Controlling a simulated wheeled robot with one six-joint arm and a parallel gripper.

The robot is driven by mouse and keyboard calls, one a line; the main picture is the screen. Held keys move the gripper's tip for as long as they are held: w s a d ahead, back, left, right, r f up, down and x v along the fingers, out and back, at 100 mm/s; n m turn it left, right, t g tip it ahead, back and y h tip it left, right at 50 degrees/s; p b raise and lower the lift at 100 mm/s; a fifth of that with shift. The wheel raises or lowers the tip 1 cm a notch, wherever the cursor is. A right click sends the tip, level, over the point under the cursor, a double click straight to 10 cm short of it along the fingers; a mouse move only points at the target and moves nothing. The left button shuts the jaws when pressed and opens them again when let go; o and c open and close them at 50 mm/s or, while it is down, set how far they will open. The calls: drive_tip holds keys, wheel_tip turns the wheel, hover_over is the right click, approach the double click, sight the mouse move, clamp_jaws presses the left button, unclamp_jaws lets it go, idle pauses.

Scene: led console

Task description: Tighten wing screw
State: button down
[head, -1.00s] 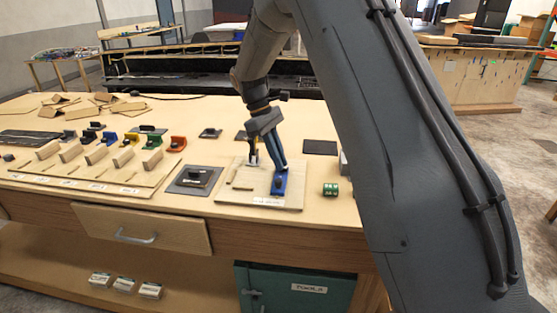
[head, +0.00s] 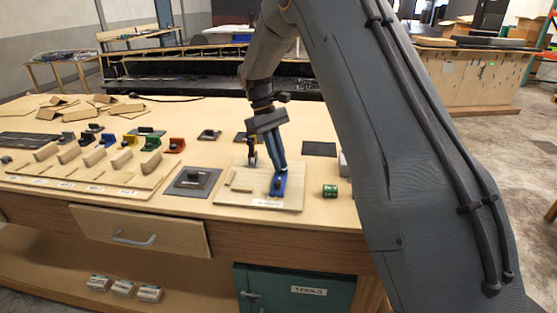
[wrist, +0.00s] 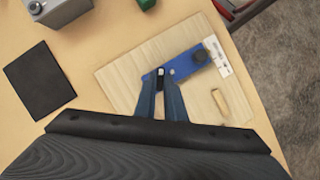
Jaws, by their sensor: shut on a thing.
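A blue bracket (head: 279,186) stands on a light wooden board (head: 235,200) near the table's front edge. It also shows in the wrist view (wrist: 183,64), with a dark round knob (wrist: 200,56) toward its labelled end. My gripper (wrist: 161,76) is at the bracket's other end, its fingers closed on a small part there. I take this part to be the wing screw; the fingertips hide most of it. In the head view, my gripper (head: 280,166) points down onto the bracket.
A green cylinder (head: 330,190) stands right of the board. A grey plate with a dark part (head: 191,181) lies to its left. A loose wooden strip (wrist: 219,102) lies on the board. A rack of coloured brackets (head: 105,165) is further left. A dark square pad (head: 319,148) lies behind.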

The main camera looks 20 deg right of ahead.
drive_tip(key=c, duration=1.8)
unclamp_jaws()
drive_tip(key=shift+r, duration=0.1)
drive_tip(key=shift+b+v, duration=1.3)
drive_tip(key=shift+v, duration=2.6)
